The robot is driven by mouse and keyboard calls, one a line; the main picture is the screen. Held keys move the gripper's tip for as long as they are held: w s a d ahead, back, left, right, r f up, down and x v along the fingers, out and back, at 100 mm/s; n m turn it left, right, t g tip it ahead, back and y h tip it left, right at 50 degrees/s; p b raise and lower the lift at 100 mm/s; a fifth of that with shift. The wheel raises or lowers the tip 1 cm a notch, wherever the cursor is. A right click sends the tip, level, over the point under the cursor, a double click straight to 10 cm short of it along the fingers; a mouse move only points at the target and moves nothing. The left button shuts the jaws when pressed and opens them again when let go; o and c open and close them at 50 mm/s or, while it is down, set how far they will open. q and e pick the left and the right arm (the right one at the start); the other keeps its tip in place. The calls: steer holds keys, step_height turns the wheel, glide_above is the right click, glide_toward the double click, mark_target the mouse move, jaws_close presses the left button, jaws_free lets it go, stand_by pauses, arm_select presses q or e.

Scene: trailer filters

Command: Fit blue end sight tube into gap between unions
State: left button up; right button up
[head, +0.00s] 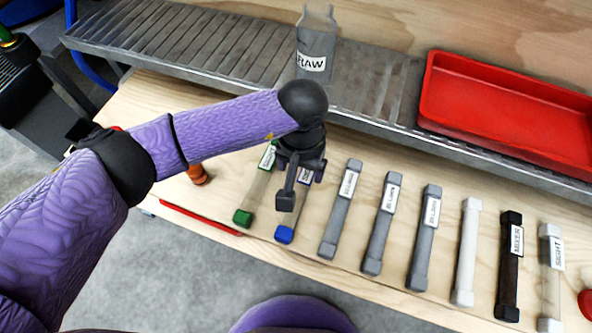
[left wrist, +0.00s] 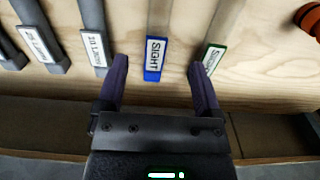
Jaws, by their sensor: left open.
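The blue end sight tube (head: 284,234) lies on the wooden bench in a row of tubes, its lower blue cap showing and its upper part partly hidden behind my gripper. In the left wrist view its blue end with a SIGHT label (left wrist: 155,55) lies between the two fingers. My left gripper (head: 298,185) is open, pointing down over this tube; it also shows in the left wrist view (left wrist: 158,68). I cannot tell the height gap or any contact. No gap between unions can be made out. My right gripper is not in view.
A green-capped tube (head: 243,217) lies close on the left. Several grey tubes (head: 341,210), a white tube (head: 466,250), a dark MIXER tube (head: 511,265) and a clear SIGHT tube (head: 551,285) lie rightward. Behind are a metal rack (head: 200,50), a RAW container (head: 316,45) and a red tray (head: 510,130).

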mark_target(301, 188)
arm_select(q)
step_height(301, 188, down, 8)
steer(key=b, duration=0.4)
steer(key=shift+d+r+b, duration=0.1)
steer(key=shift+r+b, duration=0.15)
steer(key=shift+b, duration=0.15)
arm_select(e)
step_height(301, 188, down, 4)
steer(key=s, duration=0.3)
arm_select(q)
step_height(301, 188, down, 2)
steer(key=shift+w+f+b, duration=0.1)
steer(key=shift+w+b, duration=0.05)
steer(key=shift+b, duration=0.65)
jaws_close()
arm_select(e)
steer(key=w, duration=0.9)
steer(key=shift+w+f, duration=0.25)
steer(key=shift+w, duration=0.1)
